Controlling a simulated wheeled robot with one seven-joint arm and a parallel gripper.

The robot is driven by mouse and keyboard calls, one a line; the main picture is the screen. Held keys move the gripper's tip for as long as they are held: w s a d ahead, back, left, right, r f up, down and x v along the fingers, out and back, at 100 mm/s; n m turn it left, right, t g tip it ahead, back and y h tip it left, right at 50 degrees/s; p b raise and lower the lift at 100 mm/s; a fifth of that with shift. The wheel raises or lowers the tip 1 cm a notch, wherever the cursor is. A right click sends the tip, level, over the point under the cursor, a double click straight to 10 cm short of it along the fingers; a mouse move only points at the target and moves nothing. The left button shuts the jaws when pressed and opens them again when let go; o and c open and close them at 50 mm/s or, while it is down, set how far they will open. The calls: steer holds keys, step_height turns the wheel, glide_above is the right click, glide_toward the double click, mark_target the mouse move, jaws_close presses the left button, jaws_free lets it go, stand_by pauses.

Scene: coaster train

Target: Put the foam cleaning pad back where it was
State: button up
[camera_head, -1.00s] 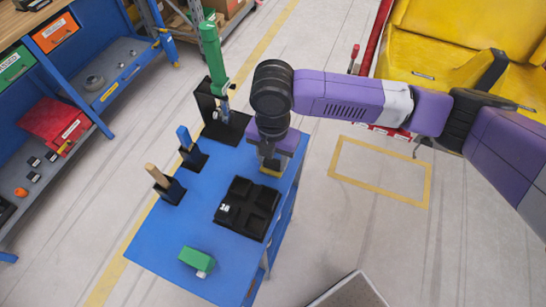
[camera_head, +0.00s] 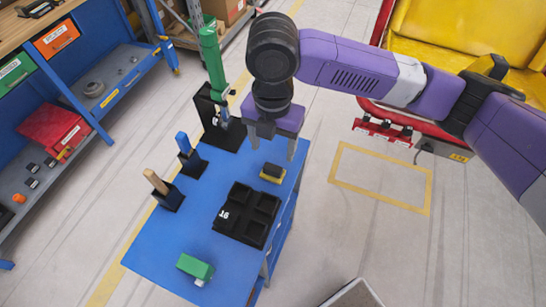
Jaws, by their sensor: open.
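The foam cleaning pad (camera_head: 272,174), a small block with a dark top and yellow lower part, lies on the blue table top (camera_head: 165,235) near its back right edge. My gripper (camera_head: 272,148) is open and empty above the pad, its two fingers pointing down and clear of it. The pad is apart from the black compartment tray (camera_head: 222,228), which sits in front of it.
A green press on a black stand (camera_head: 213,70) rises at the table's back. Blue-handled (camera_head: 185,145) and wooden-handled (camera_head: 156,182) tools stand in dark holders at the left. A green block (camera_head: 195,267) lies near the front. The table's front left is clear.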

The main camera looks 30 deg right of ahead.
step_height(320, 180, up, 4)
steer(key=shift+f, duration=0.25)
steer(key=shift+a, duration=0.1)
